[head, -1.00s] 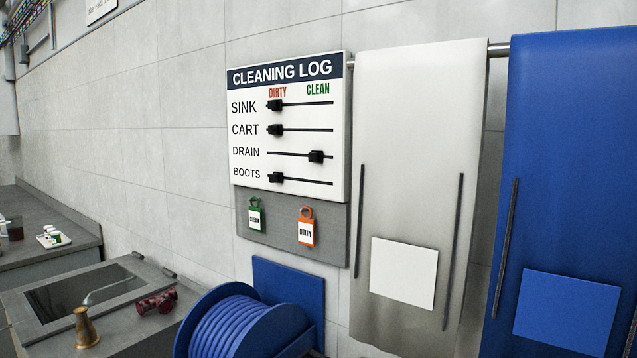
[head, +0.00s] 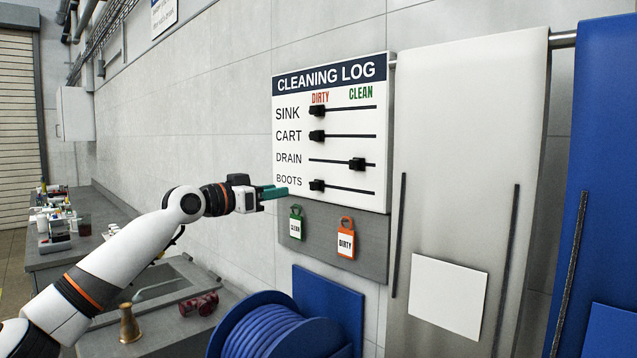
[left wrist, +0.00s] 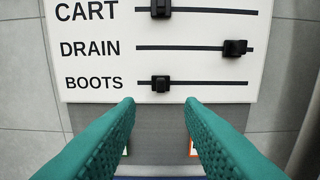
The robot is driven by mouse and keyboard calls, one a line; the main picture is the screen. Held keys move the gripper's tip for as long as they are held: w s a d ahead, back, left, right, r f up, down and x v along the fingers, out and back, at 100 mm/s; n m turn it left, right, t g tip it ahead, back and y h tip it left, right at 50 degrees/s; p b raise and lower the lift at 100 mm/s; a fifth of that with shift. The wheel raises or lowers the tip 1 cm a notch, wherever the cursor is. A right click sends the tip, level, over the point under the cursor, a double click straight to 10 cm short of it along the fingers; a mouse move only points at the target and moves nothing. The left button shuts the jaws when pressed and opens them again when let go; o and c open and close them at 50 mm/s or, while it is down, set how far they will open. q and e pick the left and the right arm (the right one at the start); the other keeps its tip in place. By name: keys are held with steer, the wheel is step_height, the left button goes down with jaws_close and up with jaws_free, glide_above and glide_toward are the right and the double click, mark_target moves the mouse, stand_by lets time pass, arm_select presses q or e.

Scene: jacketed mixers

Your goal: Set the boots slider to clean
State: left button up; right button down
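The cleaning log board (head: 295,130) hangs on the wall with rows for sink, cart, drain and boots. The black boots slider (head: 317,185) sits at the left, dirty end of its track. It also shows in the left wrist view (left wrist: 160,83), just above and between my fingertips. The sink and cart sliders are at the dirty end too; the drain slider (head: 357,163) is toward clean. My left gripper (head: 275,192) has green fingers, open and empty, left of the boots slider in the head view and apart from it. My right gripper is not in view.
Green clean tag (head: 296,224) and orange dirty tag (head: 346,240) hang on a grey panel below the board. A blue hose reel (head: 270,335) stands lower. White and blue aprons hang at the right. A counter with a sink is at lower left.

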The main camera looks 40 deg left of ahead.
mark_target(311, 186)
arm_select(q)
steer(key=w+p, duration=0.2)
steer(key=w, duration=0.1)
steer(key=w+p, duration=0.2)
steer(key=w, duration=0.1)
steer(key=w+d+p, duration=0.1)
steer(key=w+p, duration=0.2)
steer(key=w, duration=0.1)
steer(key=shift+r, duration=0.15)
steer(key=shift+w, duration=0.5)
jaws_close()
